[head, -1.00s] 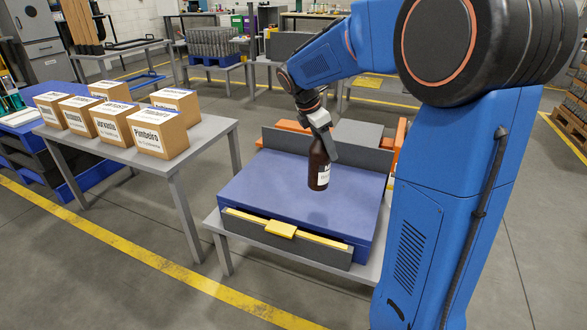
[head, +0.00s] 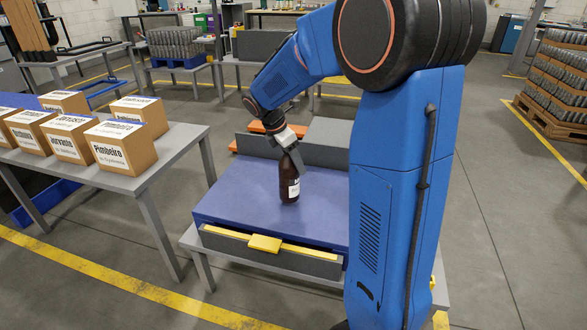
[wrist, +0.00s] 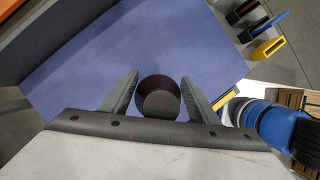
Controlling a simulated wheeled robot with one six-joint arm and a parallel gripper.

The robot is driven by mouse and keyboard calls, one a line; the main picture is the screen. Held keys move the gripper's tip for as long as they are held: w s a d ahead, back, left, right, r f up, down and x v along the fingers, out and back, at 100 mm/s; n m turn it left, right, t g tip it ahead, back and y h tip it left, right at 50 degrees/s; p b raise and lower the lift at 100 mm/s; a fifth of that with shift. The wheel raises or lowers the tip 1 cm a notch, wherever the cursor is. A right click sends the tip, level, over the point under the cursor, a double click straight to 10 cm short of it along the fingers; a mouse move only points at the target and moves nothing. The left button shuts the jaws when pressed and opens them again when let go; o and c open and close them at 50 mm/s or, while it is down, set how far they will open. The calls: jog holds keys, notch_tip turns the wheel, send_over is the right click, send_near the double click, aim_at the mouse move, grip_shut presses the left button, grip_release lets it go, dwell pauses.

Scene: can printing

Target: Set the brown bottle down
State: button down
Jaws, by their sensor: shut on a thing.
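The brown bottle (head: 290,188), with a white label, is upright over the blue top of the drawer unit (head: 225,205). Its base is at or very close to that surface; I cannot tell if it touches. My gripper (head: 289,146) points down and is shut on the bottle's upper part. In the wrist view the bottle (wrist: 159,100) shows end-on as a dark round shape between the two fingers of my gripper (wrist: 160,92). The blue top (wrist: 130,50) spreads beyond it.
A grey panel (head: 300,150) and orange parts (head: 258,127) stand behind the blue top. A yellow handle (head: 264,243) is on the front drawer. Cardboard boxes (head: 122,150) stand on the table at left. The blue top around the bottle is clear.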

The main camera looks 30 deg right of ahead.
jog(key=shift+f, duration=1.5)
jog(key=c, duration=0.7)
grip_release()
jog(key=shift+o, duration=0.2)
